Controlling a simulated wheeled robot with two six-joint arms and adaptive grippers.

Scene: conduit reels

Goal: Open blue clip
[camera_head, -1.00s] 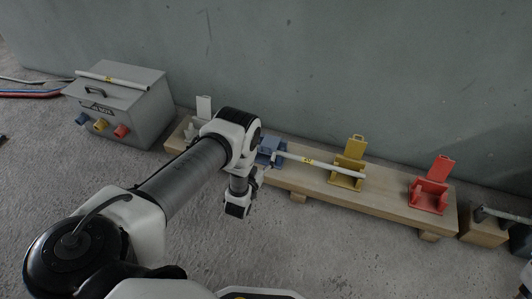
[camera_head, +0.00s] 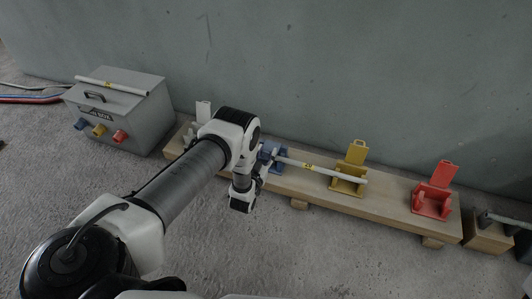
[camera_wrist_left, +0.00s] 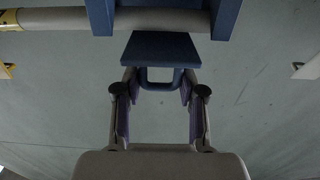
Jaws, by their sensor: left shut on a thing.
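The blue clip (camera_head: 271,151) is on the wooden beam, partly hidden behind my left arm. In the left wrist view the clip's blue side walls (camera_wrist_left: 226,16) are at the top, with the white pipe (camera_wrist_left: 60,18) running between them. Its blue flap (camera_wrist_left: 160,47), with a loop-shaped tab, points toward me. My left gripper (camera_wrist_left: 160,90) is shut on this tab, one finger on each side. In the head view the left gripper (camera_head: 262,168) is at the front of the clip, mostly hidden by its wrist. My right gripper is out of view.
The wooden beam (camera_head: 390,212) also bears a white clip (camera_head: 202,112), a yellow clip (camera_head: 349,178) and a red clip (camera_head: 434,199), their flaps standing up. The pipe (camera_head: 320,169) reaches past the yellow clip. A grey box (camera_head: 145,113) stands left; a wall is behind.

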